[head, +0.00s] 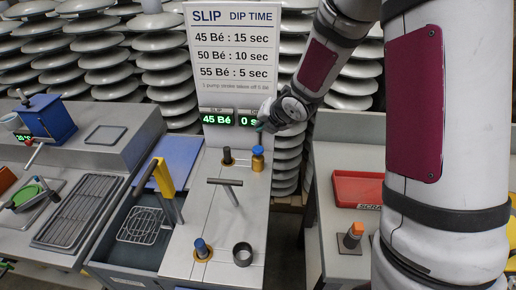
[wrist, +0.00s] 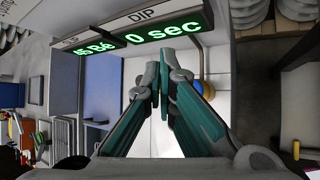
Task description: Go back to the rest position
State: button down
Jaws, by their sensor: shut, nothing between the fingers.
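My gripper (head: 261,126) shows in the head view at the end of my arm, in front of the digital displays and above the blue-topped brass knob (head: 258,151). In the wrist view its two teal fingers (wrist: 163,88) meet near their tips, with nothing between them. The displays below the sign read 45 Bé (head: 210,119) and 0 s, partly covered by my gripper; in the wrist view the dip display (wrist: 165,31) reads 0 sec. The blue knob (wrist: 206,87) shows just right of the fingers, apart from them.
A sign (head: 235,50) stands behind the bench. The bench has a T-handle (head: 225,183), a dark ring (head: 242,254), a black knob (head: 227,156) and a yellow-handled lever (head: 163,180) by an open tank. A red tray (head: 358,188) lies right. Insulator stacks (head: 163,55) line the back.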

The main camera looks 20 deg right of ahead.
jog(key=shift+r, duration=0.1)
jog(key=s+d+r+m+g+h, duration=0.2)
jog(key=s+d+r+m+h, duration=0.2)
jog(key=s+r+m, duration=0.95)
jog(key=s+a+r+m+g+y, duration=0.1)
jog(key=s+a+m, duration=0.1)
jog(key=s+m, duration=0.6)
jog(key=s+a+r+m+g+y, duration=0.1)
jog(key=s+a+r+m, duration=0.1)
jog(key=s+m, duration=0.6)
jog(key=s, duration=0.7)
jog(key=shift+s+a+g, duration=0.2)
jog(key=shift+a+g, duration=0.1)
jog(key=shift+g, duration=0.1)
